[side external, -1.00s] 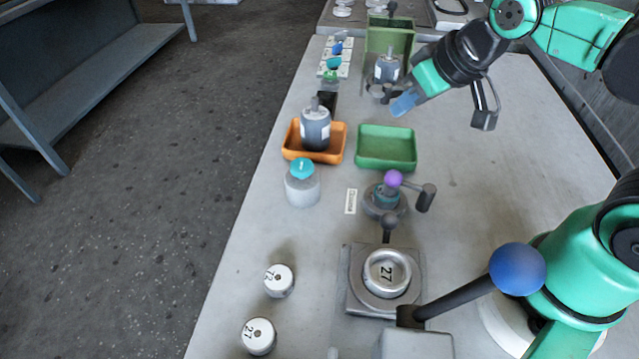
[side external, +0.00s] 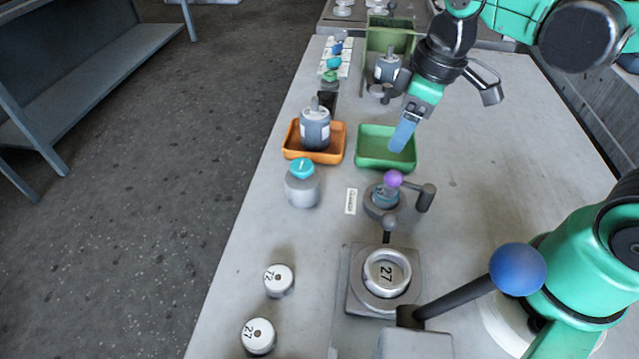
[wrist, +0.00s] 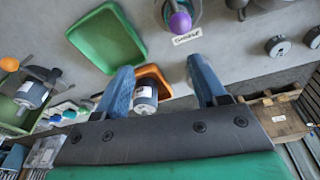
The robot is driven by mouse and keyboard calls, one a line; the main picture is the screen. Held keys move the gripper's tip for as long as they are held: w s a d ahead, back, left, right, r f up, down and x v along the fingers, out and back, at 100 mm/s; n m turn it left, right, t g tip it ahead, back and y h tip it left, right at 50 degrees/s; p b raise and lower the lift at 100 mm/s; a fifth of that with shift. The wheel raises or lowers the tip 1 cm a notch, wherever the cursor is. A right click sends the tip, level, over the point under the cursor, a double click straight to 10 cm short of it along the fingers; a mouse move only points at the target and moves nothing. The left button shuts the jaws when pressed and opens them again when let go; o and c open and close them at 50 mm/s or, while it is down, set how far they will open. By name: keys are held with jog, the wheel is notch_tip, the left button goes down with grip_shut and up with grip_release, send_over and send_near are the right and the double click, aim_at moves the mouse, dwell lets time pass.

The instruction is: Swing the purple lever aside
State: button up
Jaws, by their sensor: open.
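The purple lever's ball knob (side external: 393,179) sits on top of a round grey fixture (side external: 380,203) with a dark side arm that reaches right. In the wrist view the purple knob (wrist: 180,22) shows at the top, just right of centre, beyond my fingertips. My gripper (side external: 403,138) points down over the green tray, behind and above the purple knob, and touches nothing that I can see. In the wrist view my gripper (wrist: 160,64) has its two blue fingers wide apart, with nothing held between them.
The green tray (side external: 371,163) is empty, and the orange tray (side external: 290,148) beside it holds a grey motor. A teal-capped jar (side external: 303,190) stands left of the lever. The table right of the lever is clear.

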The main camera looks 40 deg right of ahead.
aim_at(395, 171)
jog(key=n+g, duration=0.1)
jog(key=f+n+g, duration=0.1)
jog(key=n, duration=0.1)
jog(key=a+n+g, duration=0.1)
jog(key=n+g, duration=0.1)
jog(key=shift+s+f, duration=0.2)
jog(key=shift+f, duration=0.1)
jog(key=shift+s+a+f, duration=0.1)
jog(key=shift+s+f, duration=0.05)
jog(key=shift+f, duration=0.75)
jog(key=shift+s+a+f, duration=0.15)
jog(key=shift+s+f, duration=0.05)
jog(key=shift+f, duration=0.7)
jog(key=shift+s+a+f, duration=0.1)
jog(key=shift+s+f, duration=0.05)
jog(key=shift+f, duration=0.75)
grip_shut()
